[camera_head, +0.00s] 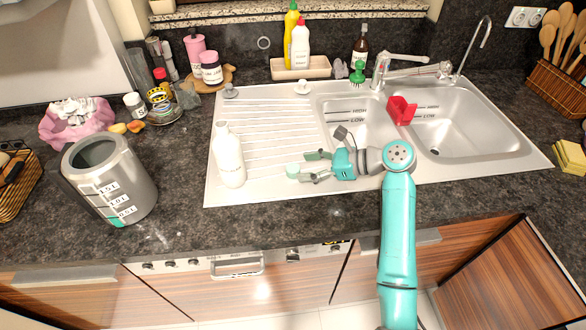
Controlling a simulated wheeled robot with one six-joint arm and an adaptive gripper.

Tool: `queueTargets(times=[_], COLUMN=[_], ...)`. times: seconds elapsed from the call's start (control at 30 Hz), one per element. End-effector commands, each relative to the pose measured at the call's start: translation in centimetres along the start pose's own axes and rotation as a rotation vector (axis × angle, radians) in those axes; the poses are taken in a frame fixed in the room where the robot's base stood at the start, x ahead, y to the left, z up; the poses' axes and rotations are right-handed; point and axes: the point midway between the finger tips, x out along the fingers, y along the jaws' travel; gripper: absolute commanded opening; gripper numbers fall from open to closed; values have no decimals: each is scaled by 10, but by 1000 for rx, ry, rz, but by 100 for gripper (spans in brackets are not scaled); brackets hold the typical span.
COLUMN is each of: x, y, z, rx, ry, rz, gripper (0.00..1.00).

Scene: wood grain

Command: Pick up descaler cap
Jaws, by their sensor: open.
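A small round pale mint cap (292,170), which looks like the descaler cap, sits on the ribbed drainboard of the steel sink. My gripper (304,167) reaches in from the right, low over the drainboard. Its two teal and grey fingers are spread and point left toward the cap. The cap lies at or just beyond the fingertips, and I cannot tell whether either finger touches it. Nothing is held. A white bottle (229,160) stands upright on the drainboard, left of the cap; no label can be read on it.
A grey measuring container (140,190) stands left of the sink. The sink (270,110) has two basins, with a red item (401,110) at their divider. A tray (285,72) with yellow and white bottles stands behind. The drainboard between bottle and cap is clear.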

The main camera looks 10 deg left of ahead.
Motion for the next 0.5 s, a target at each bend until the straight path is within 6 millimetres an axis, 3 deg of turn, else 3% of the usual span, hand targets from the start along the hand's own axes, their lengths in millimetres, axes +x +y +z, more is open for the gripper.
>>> queueTargets(times=[0.2,0.47,0.5], x=[31,35,35], y=[2,1,1], z=[1,0,0], rx=[0,0,0], ry=[1,0,0], rz=[3,0,0], gripper=[67,67,59])
